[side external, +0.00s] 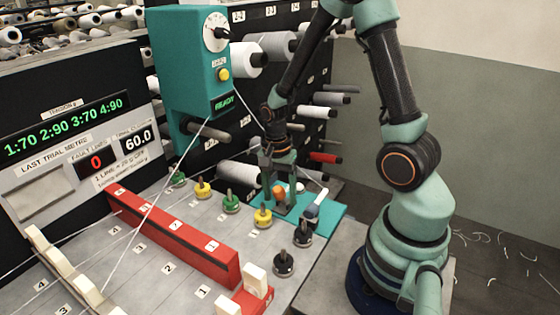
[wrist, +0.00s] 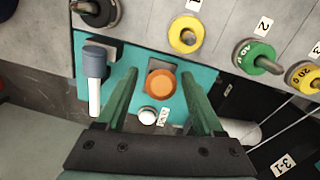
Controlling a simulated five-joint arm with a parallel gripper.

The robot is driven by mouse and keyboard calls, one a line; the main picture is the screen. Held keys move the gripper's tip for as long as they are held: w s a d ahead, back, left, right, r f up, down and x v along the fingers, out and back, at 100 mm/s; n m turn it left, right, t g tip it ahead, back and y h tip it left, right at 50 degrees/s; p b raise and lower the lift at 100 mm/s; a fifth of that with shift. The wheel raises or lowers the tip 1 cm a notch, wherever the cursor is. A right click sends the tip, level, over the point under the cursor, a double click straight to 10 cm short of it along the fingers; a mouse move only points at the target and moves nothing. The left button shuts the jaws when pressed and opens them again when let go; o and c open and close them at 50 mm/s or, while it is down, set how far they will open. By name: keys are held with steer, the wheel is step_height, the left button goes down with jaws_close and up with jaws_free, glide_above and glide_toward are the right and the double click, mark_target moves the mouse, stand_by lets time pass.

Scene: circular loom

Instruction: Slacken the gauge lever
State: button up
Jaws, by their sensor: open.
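My gripper (wrist: 158,74) is open above the teal plate (side external: 328,214), pointing down. A round orange knob (wrist: 161,85) sits between its two fingers, with gaps on both sides in the wrist view. The knob also shows between the fingers in the side view (side external: 278,192). Left of the fingers in the wrist view is a lever-like piece with a grey-blue cylinder (wrist: 95,62) and a white rod. A small white button (wrist: 147,116) lies below the knob. No label names the gauge lever, so I cannot tell which piece it is.
Yellow (side external: 263,217), green (side external: 231,203) and black (side external: 303,234) weights with upright posts stand near the plate. The teal gauge box (side external: 185,65) shows READY, with a thread running down from it. A red rail (side external: 175,237) lies left. Spools fill the rack behind.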

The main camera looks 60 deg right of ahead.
steer(key=shift+c, duration=0.3)
jaws_close()
stand_by(1.1)
